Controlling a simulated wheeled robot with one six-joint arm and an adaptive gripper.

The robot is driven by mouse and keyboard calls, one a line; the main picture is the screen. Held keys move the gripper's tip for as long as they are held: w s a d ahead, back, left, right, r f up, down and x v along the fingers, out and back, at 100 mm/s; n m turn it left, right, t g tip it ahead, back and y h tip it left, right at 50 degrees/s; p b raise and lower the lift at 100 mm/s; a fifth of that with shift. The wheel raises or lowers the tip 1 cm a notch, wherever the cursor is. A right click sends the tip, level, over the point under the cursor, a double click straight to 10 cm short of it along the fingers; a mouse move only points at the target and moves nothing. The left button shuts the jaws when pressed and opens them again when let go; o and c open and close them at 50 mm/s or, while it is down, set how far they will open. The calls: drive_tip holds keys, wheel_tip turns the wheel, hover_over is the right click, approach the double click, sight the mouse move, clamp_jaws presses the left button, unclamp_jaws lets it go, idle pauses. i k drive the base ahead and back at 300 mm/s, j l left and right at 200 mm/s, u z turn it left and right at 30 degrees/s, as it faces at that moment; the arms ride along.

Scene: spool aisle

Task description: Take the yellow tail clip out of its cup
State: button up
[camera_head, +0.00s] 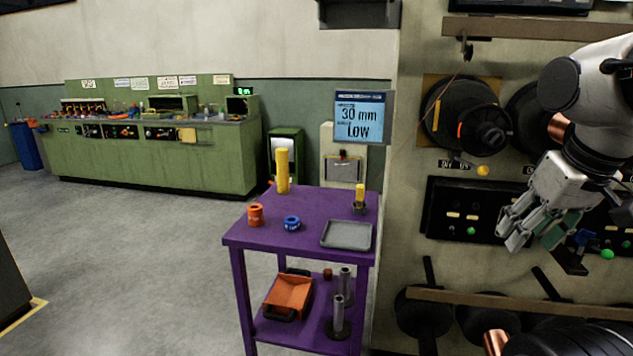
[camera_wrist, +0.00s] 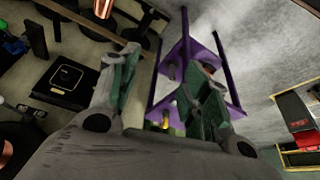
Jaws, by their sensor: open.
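The yellow tail clip (camera_head: 360,192) stands upright in a small dark cup (camera_head: 359,208) on the purple cart's (camera_head: 262,241) top, near its back right corner. The cup hides the clip's lower end. My gripper (camera_head: 532,236) is open and empty, in front of the wall panel, well to the right of the cart and apart from the clip. The wrist view shows its two green-padded fingers (camera_wrist: 164,85) spread, with the cart's purple frame (camera_wrist: 186,48) beyond them. I cannot clearly make out the clip there.
A tall yellow cylinder (camera_head: 282,170), an orange ring (camera_head: 255,214), a blue ring (camera_head: 292,223) and a grey tray (camera_head: 346,235) share the cart top. An orange bin (camera_head: 288,295) sits below. Spools (camera_head: 468,115) hang on the right wall. The floor (camera_head: 140,255) left of the cart is clear.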

sight(360, 189)
drive_tip(key=i+j+z, duration=0.1)
drive_tip(key=j, duration=0.35)
drive_tip(key=i+j+z, duration=0.15)
drive_tip(key=i+j, duration=0.15)
drive_tip(key=j, duration=0.2)
drive_tip(key=i+j+z, duration=0.1)
drive_tip(key=j, duration=0.4)
drive_tip(key=i+j+z, duration=0.1)
drive_tip(key=j, duration=0.45)
drive_tip(key=i+j+z, duration=0.1)
drive_tip(key=j, duration=0.4)
drive_tip(key=i+j+z, duration=0.15)
drive_tip(key=j, duration=0.4)
drive_tip(key=i+j+z, duration=0.1)
drive_tip(key=j, duration=0.45)
